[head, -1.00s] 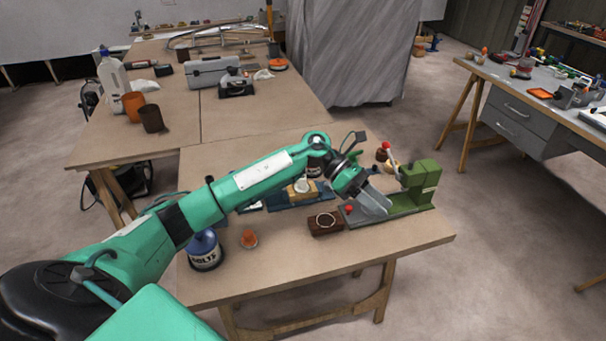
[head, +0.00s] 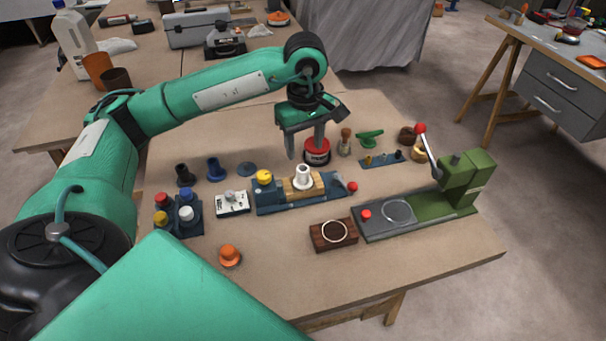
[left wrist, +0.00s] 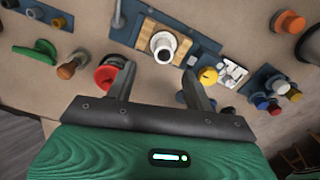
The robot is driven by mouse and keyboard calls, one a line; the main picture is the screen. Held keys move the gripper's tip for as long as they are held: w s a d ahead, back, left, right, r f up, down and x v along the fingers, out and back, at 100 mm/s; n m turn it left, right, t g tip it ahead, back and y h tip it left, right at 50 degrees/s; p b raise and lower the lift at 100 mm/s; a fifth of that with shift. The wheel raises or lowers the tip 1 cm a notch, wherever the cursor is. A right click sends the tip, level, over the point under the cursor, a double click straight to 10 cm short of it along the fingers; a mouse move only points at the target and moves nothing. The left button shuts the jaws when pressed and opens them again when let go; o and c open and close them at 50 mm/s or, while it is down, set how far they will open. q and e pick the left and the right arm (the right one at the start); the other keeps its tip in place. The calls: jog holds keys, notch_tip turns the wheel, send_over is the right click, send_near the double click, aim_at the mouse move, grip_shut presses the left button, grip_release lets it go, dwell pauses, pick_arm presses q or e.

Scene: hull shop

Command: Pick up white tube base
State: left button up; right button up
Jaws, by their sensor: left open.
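The white tube base (head: 302,177) is a short white tube with a wider foot. It stands upright on a wooden block in a blue fixture (head: 330,192) on the near table. My left gripper (head: 304,150) points down, open and empty, above and behind the tube in the head view. In the left wrist view the tube (left wrist: 163,46) shows just beyond the gap between the open fingertips (left wrist: 159,72), apart from both. My right gripper is not in view.
A red-based piece (head: 317,152) stands close by the left gripper. A yellow knob (head: 264,177) sits left of the tube. A green press (head: 465,180), a brown block with a ring (head: 333,234) and an orange knob (head: 229,255) stand around. The table's front is mostly clear.

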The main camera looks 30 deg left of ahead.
aim_at(303, 169)
pick_arm(q)
notch_tip(303, 169, down, 3)
jog(key=shift+r, duration=0.1)
jog(key=f, duration=0.4)
jog(key=shift+s+f+p, duration=0.15)
jog(key=shift+s+p, duration=0.15)
jog(key=shift+s, duration=0.05)
jog(key=shift+f, duration=0.4)
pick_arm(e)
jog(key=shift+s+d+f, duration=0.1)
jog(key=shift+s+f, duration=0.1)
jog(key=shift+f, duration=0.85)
pick_arm(q)
jog(key=c, duration=1.1)
